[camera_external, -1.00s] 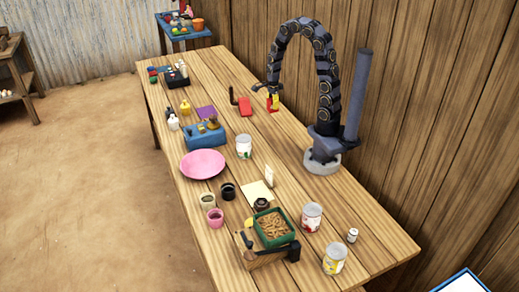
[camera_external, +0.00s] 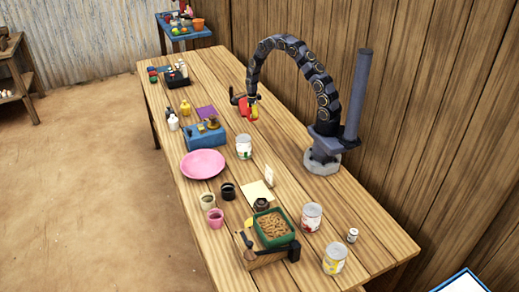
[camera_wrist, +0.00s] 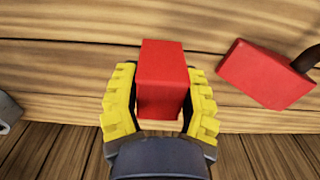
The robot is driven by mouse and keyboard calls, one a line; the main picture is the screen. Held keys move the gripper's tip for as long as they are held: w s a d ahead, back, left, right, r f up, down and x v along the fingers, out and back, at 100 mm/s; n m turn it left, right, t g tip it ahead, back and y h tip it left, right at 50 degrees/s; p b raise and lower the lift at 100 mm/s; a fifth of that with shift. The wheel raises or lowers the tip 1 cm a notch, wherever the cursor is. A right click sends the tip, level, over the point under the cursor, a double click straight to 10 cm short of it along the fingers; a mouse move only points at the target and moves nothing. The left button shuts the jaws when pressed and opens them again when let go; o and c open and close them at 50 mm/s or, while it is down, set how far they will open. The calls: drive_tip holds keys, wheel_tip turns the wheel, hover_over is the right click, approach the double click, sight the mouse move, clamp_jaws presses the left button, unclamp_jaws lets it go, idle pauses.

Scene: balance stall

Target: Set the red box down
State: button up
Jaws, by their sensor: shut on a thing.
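The red box (camera_wrist: 162,65) is between the two yellow fingers of my gripper (camera_wrist: 162,108) in the wrist view, and the gripper is shut on it. In the external view my gripper (camera_external: 251,106) is over the far half of the table, and the red box (camera_external: 252,114) shows small and partly hidden at its tip. I cannot tell whether the box's underside touches the table.
Another red block with a dark handle (camera_wrist: 262,76) lies close to the right of the box in the wrist view.

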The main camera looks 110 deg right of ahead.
sight(251, 119)
drive_tip(key=shift+w+d+f, duration=0.2)
drive_tip(key=shift+d+f, duration=0.3)
drive_tip(key=shift+f, duration=1.6)
drive_tip(key=o, duration=1.1)
drive_tip(key=shift+f, duration=0.15)
drive_tip(key=shift+c, duration=0.2)
